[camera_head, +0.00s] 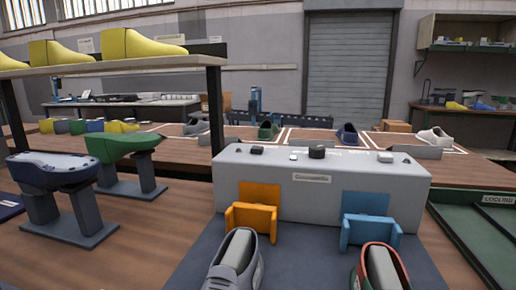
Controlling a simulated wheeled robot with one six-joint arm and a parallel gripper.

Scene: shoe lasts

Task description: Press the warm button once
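A light grey console box (320,190) stands on the bench ahead, with a small label plate on its front too small to read surely. Several small controls sit along its top: a black one (257,149) at the left, a small white one (293,157), a taller black knob (317,152) near the middle and a pale one (385,157) at the right. I cannot tell which one is the warm button. An orange bracket (251,219) and a blue bracket (371,231) stand at the console's front. My gripper is not in view.
A grey shoe (235,262) and a red-green shoe (381,268) stand before the brackets on a dark mat (310,268). Dark blue and green lasts (124,146) on stands are at left, below a shelf with yellow lasts. A green tray (478,225) lies at right.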

